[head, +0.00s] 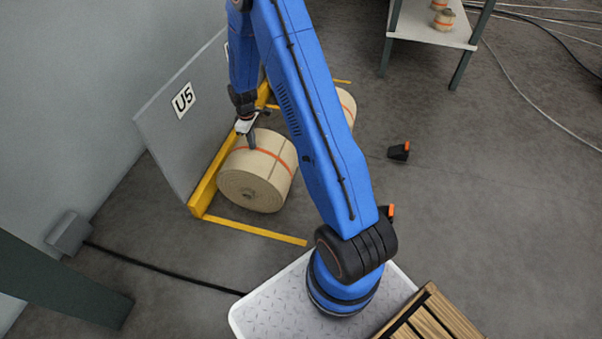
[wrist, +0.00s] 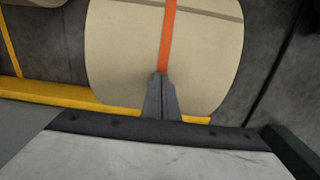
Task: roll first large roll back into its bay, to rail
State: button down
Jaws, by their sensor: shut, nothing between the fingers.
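A large kraft-coloured roll (head: 258,170) with an orange band lies on its side in the bay marked U5, between yellow floor lines. In the head view it is close beside the yellow rail (head: 207,180); I cannot tell whether they touch. My gripper (head: 251,146) is shut and empty, pointing down at the roll's upper rail-side surface. In the wrist view the shut fingertips (wrist: 161,77) overlap the orange band of the roll (wrist: 205,55), and the rail (wrist: 75,97) runs along its lower edge. Contact between fingertips and roll is unclear.
A second roll (head: 347,106) is partly hidden behind my arm. A black and orange chock (head: 398,152) lies on open floor to the right. The grey panel with the U5 sign (head: 183,99) stands behind the rail. A shelf table (head: 430,25) is at the top right.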

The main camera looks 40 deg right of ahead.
aim_at(242, 148)
jog(key=shift+s+a+f, duration=0.1)
jog(key=shift+a+f, duration=0.05)
jog(key=shift+f, duration=0.3)
jog(key=shift+w+a, duration=0.75)
jog(key=shift+w, duration=0.15)
jog(key=shift+w+a, duration=0.1)
jog(key=shift+w+a+f, duration=0.1)
jog(key=shift+w+a, duration=0.55)
jog(key=shift+w, duration=0.2)
jog(key=shift+w+a+f, duration=0.15)
jog(key=shift+w+a, duration=0.55)
jog(key=shift+w, duration=0.25)
jog(key=shift+r, duration=0.25)
jog(key=shift+w+r, duration=0.15)
jog(key=shift+r, duration=1.05)
jog(key=shift+w+r, duration=0.15)
jog(key=shift+r, duration=1.05)
